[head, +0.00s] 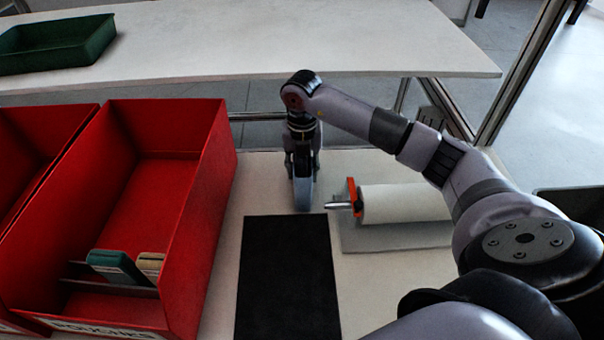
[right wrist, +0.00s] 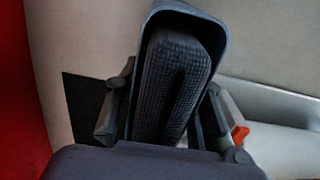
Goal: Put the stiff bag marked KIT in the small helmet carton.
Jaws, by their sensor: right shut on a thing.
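My right gripper (head: 303,165) points down over the light table, beyond the black mat (head: 288,280). It is shut on a grey-blue object (head: 303,194). In the right wrist view the fingers (right wrist: 165,125) hold this object's sides. There it shows a smooth grey-blue rim (right wrist: 216,50) around a dark, ribbed inner part (right wrist: 175,72). I see no KIT marking on it and cannot tell whether it is the bag. I cannot pick out the small helmet carton. My left gripper is out of view.
A red bin (head: 212,185) at left holds a teal item (head: 115,262) and a tan item (head: 151,264). Another red bin (head: 25,150) adjoins it. A white roll (head: 405,203) with an orange-ended holder (head: 352,194) lies right. A green tray (head: 60,45) is on the far table.

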